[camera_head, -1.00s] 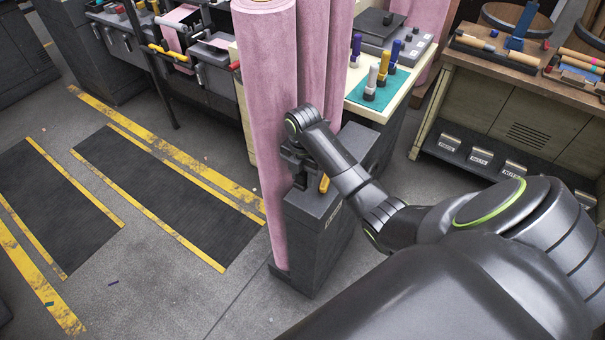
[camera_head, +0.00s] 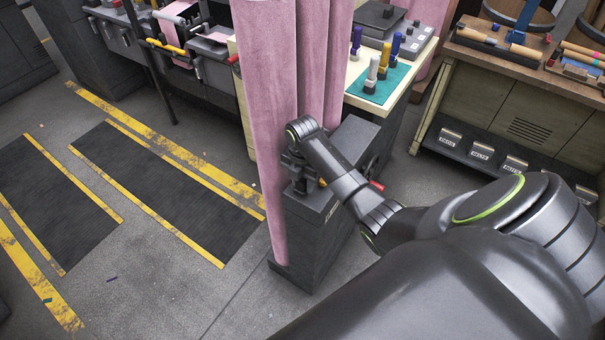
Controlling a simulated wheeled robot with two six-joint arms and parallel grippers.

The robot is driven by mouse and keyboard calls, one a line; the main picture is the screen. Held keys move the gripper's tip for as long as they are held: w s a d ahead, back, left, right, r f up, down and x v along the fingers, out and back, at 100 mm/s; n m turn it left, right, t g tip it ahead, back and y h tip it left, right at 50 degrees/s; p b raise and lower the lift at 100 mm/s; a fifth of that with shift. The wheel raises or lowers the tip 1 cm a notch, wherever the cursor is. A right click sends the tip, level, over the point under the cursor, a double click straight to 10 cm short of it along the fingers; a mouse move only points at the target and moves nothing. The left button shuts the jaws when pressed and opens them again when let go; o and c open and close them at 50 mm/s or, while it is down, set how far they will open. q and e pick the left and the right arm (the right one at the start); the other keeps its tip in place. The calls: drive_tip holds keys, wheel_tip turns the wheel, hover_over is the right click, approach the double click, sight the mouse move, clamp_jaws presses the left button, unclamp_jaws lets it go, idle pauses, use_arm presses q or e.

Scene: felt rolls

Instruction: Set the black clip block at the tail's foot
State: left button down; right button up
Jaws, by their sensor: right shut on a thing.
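A long pink felt tail (camera_head: 266,130) hangs beside a dark grey cabinet (camera_head: 307,235), its foot near the floor at the cabinet's left side. My right gripper (camera_head: 296,172) is over the cabinet's top, close to the felt's right edge, pointing down. It is shut on the small black clip block (camera_head: 299,187), which is mostly hidden by the fingers and dark against the cabinet. I cannot tell whether the block touches the cabinet top. My left gripper is not in view.
A red-handled tool (camera_head: 376,186) shows behind my right forearm. A cream table with a teal mat (camera_head: 379,84) and several coloured pegs stands behind. A wooden workbench (camera_head: 500,65) is at the right.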

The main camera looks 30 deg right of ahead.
drive_tip(key=shift+f, duration=0.5)
idle(0.5)
drive_tip(key=o, duration=1.3)
drive_tip(key=shift+c, duration=0.2)
wheel_tip(320, 180, up, 8)
drive_tip(key=shift+w+r+b, duration=0.1)
drive_tip(key=shift+b, duration=0.45)
wheel_tip(320, 180, up, 9)
drive_tip(key=p, duration=0.7)
drive_tip(key=shift+r, duration=0.1)
